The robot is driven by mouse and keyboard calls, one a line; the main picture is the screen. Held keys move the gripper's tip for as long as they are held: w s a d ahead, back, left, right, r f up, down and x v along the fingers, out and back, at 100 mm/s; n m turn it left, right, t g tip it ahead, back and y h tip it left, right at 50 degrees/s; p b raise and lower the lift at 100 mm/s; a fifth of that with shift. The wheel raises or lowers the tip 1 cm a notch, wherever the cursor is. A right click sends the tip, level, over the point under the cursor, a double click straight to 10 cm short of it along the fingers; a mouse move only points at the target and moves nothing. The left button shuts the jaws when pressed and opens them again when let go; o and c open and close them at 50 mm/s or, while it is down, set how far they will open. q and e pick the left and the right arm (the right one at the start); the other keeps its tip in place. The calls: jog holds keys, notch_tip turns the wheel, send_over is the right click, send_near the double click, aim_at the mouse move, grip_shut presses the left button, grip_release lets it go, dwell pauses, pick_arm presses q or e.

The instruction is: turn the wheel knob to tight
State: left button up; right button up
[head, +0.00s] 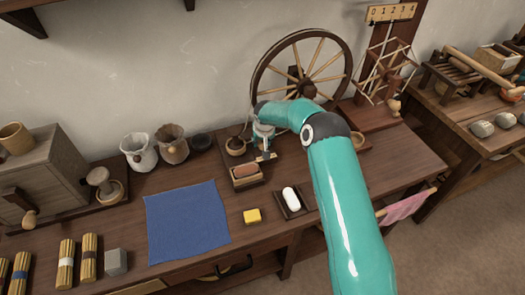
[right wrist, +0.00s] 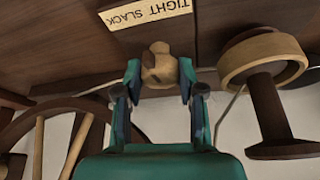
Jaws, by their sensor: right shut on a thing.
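The wheel knob (right wrist: 159,66) is a small pale wooden knob, seen in the right wrist view between the two fingertips. My right gripper (right wrist: 160,80) is shut on it, one finger at each side. A cream label (right wrist: 145,12) reading TIGHT and SLACK appears upside down beside the knob; I cannot tell which word the knob points to. In the head view my right gripper (head: 264,138) reaches down at the foot of the spoked spinning wheel (head: 300,68), and the knob is hidden there. My left gripper is not in view.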

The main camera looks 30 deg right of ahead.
jog(key=m+b, duration=0.2)
jog(key=m+g+h+b, duration=0.1)
jog(key=b, duration=0.2)
jog(key=shift+w+a+f+m+b, duration=0.1)
jog(key=shift+f+m+b, duration=0.25)
jog(key=shift+m, duration=0.05)
jog(key=shift+r+m+h+b, duration=0.2)
jog(key=shift+m+h+b, duration=0.1)
jog(key=shift+m+b, duration=0.4)
jog(key=shift+r+m+g, duration=0.15)
jog(key=shift+m+g, duration=0.55)
jog(key=shift+m, duration=0.6)
jog(key=o, duration=1.1)
jog(key=v, duration=1.2)
jog(key=shift+a, duration=0.3)
